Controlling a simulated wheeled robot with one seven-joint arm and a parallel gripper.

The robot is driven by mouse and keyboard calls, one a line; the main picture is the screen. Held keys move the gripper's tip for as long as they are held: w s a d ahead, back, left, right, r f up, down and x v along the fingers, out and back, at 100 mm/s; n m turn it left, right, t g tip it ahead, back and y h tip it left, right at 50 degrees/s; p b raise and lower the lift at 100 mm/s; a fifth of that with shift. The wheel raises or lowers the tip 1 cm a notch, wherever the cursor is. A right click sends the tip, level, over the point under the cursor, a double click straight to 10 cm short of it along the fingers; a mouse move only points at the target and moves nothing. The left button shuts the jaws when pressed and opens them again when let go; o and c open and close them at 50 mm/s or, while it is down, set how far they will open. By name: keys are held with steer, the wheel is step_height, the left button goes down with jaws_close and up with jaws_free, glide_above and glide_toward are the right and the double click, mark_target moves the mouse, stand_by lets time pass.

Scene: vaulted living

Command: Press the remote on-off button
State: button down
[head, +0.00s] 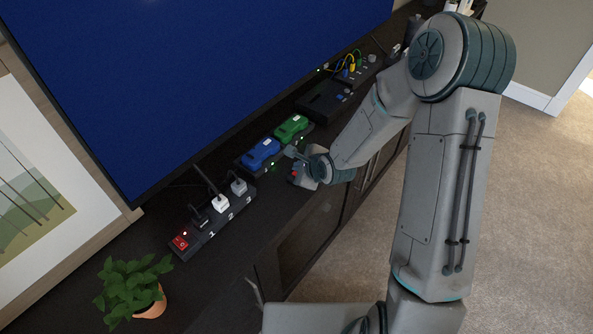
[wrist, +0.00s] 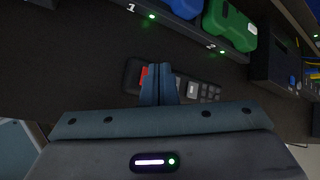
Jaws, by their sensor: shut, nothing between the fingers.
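The remote (wrist: 192,88) is a dark handset with grey keys, lying on the dark cabinet top in the wrist view. A red button (wrist: 144,74) shows at its left end, just left of my fingertips. My gripper (wrist: 157,68) is shut and empty, with its fingers over the left part of the remote and covering some of it. I cannot tell whether the fingertips touch it. In the head view my gripper is low over the cabinet top, and the remote is mostly hidden there.
A power strip (head: 215,222) with a red switch and a potted plant (head: 134,287) stand to the left. A large screen (head: 200,70) rises behind.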

steer(key=shift+r, duration=0.25)
step_height(320, 180, up, 5)
steer(key=p, duration=0.4)
steer(key=shift+p, duration=0.3)
steer(key=shift+f, duration=0.1)
stand_by(0.5)
steer(key=s+d+r+n+g+h, duration=0.2)
steer(key=s+d+r+n+h, duration=0.3)
steer(key=s+d+r+n, duration=0.55)
steer(key=s+d+r+n+g, duration=0.2)
steer(key=s+d+r+n, duration=0.2)
steer(key=s+r+n, duration=0.5)
steer(key=s+r, duration=0.1)
steer(key=s, duration=0.4)
steer(key=shift+d+g, duration=0.2)
steer(key=shift+g, duration=0.2)
